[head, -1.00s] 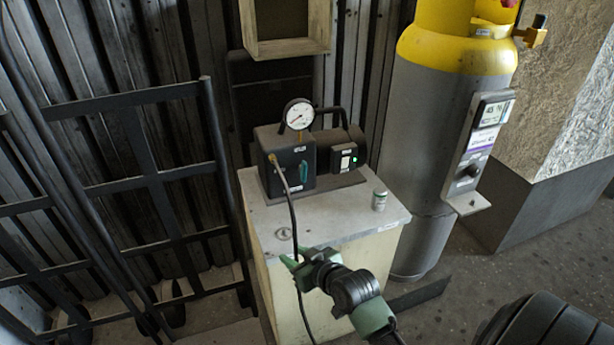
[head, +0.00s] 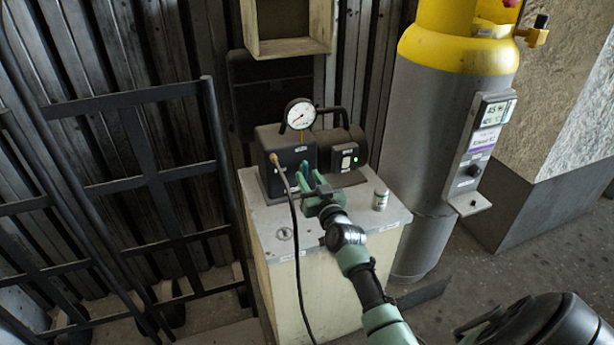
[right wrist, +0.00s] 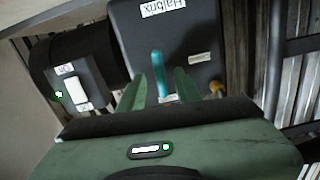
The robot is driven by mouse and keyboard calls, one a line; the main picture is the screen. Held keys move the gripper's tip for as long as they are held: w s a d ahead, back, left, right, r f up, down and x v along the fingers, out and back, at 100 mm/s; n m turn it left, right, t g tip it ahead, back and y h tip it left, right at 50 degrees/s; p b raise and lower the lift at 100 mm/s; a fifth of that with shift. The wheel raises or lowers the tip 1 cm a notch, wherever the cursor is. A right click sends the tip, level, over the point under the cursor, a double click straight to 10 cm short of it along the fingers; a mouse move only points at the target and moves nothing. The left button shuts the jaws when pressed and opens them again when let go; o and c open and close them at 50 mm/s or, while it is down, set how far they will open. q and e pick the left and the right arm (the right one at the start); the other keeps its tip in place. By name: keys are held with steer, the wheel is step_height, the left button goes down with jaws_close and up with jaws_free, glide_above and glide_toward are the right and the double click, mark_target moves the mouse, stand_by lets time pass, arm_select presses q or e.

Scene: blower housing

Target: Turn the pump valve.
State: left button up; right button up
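The pump (head: 270,146) is a dark box with a motor behind it on a pale cabinet. Its valve is a teal lever on the box's front, clearest in the right wrist view (right wrist: 157,62); in the head view it is hard to separate from my green fingers. My right gripper (head: 308,184) is at the front of the box. In the right wrist view its two green fingers (right wrist: 160,84) are apart, one on each side of the lever, with gaps showing. The lever stands roughly upright in that view. My left gripper is not in view.
A round gauge (head: 300,114) stands on top of the pump. A black hose (head: 293,215) hangs from its front left. A small can (head: 380,200) stands on the cabinet top (head: 262,222). A yellow and grey cylinder (head: 430,130) is at right, a dark trolley (head: 150,180) at left.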

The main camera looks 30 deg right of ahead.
steer(key=shift+x, duration=0.9)
jaws_close()
